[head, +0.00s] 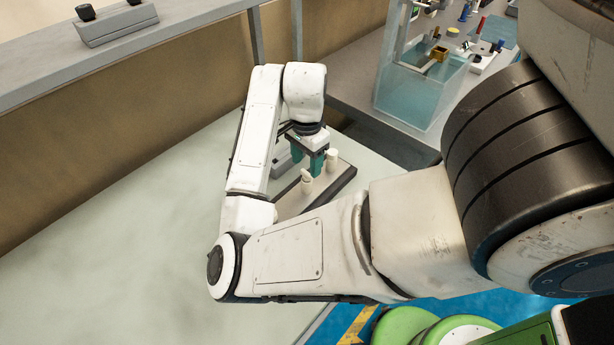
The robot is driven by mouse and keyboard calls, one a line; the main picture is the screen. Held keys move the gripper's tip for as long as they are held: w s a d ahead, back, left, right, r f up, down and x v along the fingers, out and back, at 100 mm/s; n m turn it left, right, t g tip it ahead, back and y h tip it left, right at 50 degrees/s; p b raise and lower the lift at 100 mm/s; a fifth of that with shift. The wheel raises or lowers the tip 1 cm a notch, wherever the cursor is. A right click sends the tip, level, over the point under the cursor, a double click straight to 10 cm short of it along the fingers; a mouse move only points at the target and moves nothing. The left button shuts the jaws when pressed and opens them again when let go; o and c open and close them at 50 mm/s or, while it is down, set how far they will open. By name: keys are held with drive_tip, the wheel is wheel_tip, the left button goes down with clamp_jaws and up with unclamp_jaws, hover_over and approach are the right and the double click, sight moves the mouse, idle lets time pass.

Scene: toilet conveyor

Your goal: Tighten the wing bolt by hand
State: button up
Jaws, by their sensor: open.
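My gripper (316,160) has teal fingers and points down at the end of my white arm. It is open, above a flat plate (322,192) with dark edges that lies on the pale table. Two short whitish upright parts stand on the plate: one part (306,181) just below and left of the fingers, another (331,158) just right of them. I cannot tell which of them, if either, is the wing bolt. Whether the fingers touch anything is too small to tell.
The pale table (120,220) is clear on the left. A grey shelf (150,50) with a grey block carrying black knobs (117,20) runs along the back. A clear tank (420,85) and small items stand on a grey bench at the upper right.

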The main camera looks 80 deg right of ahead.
sight(306, 173)
drive_tip(key=shift+f, duration=0.15)
drive_tip(key=shift+f+b, duration=1.25)
drive_tip(key=shift+f, duration=0.4)
drive_tip(key=c, duration=0.7)
drive_tip(key=shift+c, duration=0.4)
drive_tip(key=m+b, duration=0.1)
drive_tip(key=m, duration=0.2)
drive_tip(key=shift+m+b, duration=0.35)
drive_tip(key=shift+m, duration=0.55)
